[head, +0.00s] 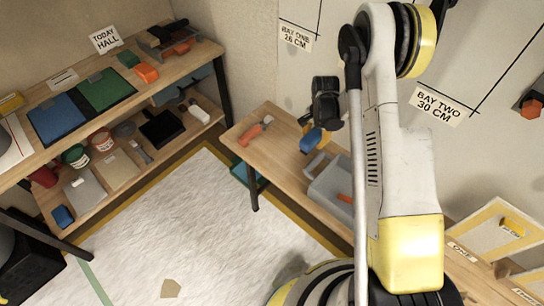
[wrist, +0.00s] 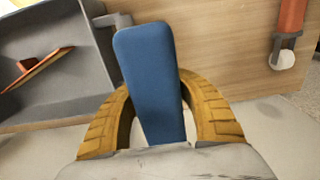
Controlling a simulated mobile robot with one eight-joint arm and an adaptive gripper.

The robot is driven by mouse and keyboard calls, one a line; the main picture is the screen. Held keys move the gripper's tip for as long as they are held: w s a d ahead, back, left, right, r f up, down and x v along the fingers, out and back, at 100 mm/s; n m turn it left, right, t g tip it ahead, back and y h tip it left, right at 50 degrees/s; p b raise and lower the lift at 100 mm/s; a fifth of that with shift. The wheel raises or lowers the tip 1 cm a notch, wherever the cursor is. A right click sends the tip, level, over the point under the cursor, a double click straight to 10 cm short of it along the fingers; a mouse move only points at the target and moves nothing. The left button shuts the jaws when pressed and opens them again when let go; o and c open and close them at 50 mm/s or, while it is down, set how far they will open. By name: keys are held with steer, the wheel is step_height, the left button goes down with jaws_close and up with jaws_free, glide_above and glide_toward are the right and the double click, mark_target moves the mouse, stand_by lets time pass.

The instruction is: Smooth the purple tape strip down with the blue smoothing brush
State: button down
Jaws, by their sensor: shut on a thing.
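My gripper (head: 318,138) hangs above the small wooden bench in the head view. In the wrist view its two yellow fingers (wrist: 155,95) are shut on a long, flat, smooth blue piece, which I take to be the blue smoothing brush (wrist: 150,62). Its blue end also shows below the gripper in the head view (head: 310,141). Its bristles are not visible. The brush appears held above the bench top, but the gap is hard to judge. I see no purple tape strip in either view.
The bench (head: 275,150) carries a grey bin (head: 330,187) with an orange-red item inside and an orange-handled tool (head: 254,131). A two-level shelf (head: 150,77) with mats and tubs stands left. The wall has bay signs (head: 436,107). Pale floor (head: 200,225) lies open between.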

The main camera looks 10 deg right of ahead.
steer(key=b, duration=0.5)
glide_above(283, 154)
step_height(283, 154, down, 7)
steer(key=shift+a+f, duration=0.1)
steer(key=shift+f, duration=0.1)
step_height(283, 154, down, 3)
steer(key=shift+r+b, duration=0.2)
steer(key=shift+b, duration=0.55)
steer(key=shift+f, duration=0.3)
steer(key=shift+f, duration=0.15)
steer(key=shift+f, duration=0.4)
steer(key=c, duration=1)
jaws_free()
